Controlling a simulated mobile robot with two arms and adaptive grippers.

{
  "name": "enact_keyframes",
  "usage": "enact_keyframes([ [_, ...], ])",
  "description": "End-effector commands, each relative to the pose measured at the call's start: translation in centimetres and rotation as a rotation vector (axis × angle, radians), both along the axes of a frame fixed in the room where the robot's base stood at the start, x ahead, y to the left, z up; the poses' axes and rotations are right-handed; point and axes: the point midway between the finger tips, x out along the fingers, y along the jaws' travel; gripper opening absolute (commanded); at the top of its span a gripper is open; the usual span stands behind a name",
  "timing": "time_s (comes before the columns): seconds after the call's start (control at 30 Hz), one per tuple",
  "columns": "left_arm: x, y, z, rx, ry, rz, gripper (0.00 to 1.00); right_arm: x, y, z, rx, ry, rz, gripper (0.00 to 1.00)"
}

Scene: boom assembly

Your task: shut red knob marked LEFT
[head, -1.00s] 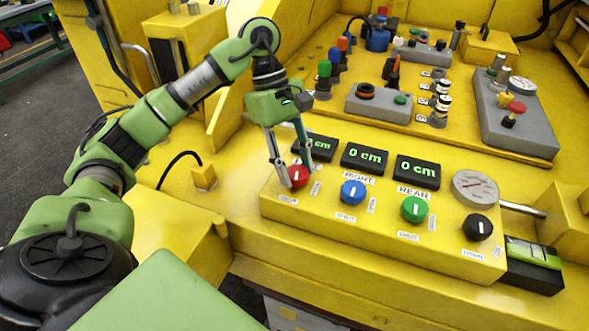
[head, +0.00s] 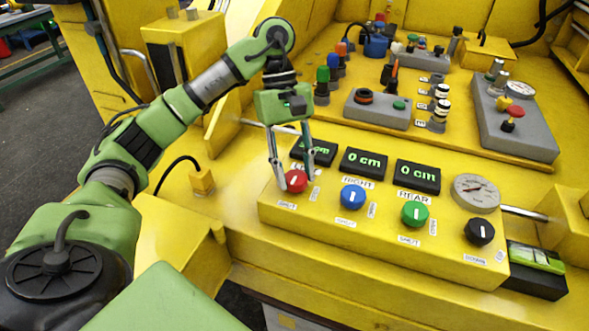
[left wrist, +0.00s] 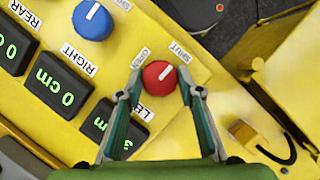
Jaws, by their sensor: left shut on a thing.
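The red knob (head: 295,180) sits at the left end of the yellow control panel, with a white pointer line on its face. In the left wrist view the red knob (left wrist: 160,77) lies between labels reading OPEN and SHUT, and its line slants toward the SHUT side. My left gripper (head: 293,184) comes down from above with a finger on each side of the knob, shut on it. In the left wrist view the gripper's fingers (left wrist: 165,88) flank the knob. The LEFT label and its display (head: 318,151) are partly hidden by a finger. My right gripper is not in view.
A blue knob (head: 353,197), a green knob (head: 415,213) and a black knob (head: 479,232) line the panel to the right. The RIGHT display (head: 363,163) and REAR display (head: 416,176) read 0 cm. A round gauge (head: 475,193) stands at the panel's right.

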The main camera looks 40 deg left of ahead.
Motion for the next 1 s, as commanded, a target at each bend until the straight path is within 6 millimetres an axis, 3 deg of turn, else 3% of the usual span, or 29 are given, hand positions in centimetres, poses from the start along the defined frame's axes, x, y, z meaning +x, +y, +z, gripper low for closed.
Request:
enact_keyframes([
  [0.07, 0.0, 0.0, 0.0, -0.001, -0.001, -0.003, 0.12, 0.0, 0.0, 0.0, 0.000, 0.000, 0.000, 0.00],
  [0.1, 0.0, 0.0, 0.0, 0.000, -0.001, -0.002, 0.36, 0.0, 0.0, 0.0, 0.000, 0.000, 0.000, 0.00],
  [0.17, 0.0, 0.0, 0.0, 0.000, -0.001, -0.002, 0.51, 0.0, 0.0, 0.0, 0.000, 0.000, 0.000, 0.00],
  [0.63, 0.1, 0.2, 0.5, 0.000, -0.001, 0.000, 0.51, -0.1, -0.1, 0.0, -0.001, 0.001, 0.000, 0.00],
  [1.0, 1.1, 1.7, 4.8, 0.001, -0.004, 0.001, 0.51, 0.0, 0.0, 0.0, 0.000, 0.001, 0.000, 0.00],
])
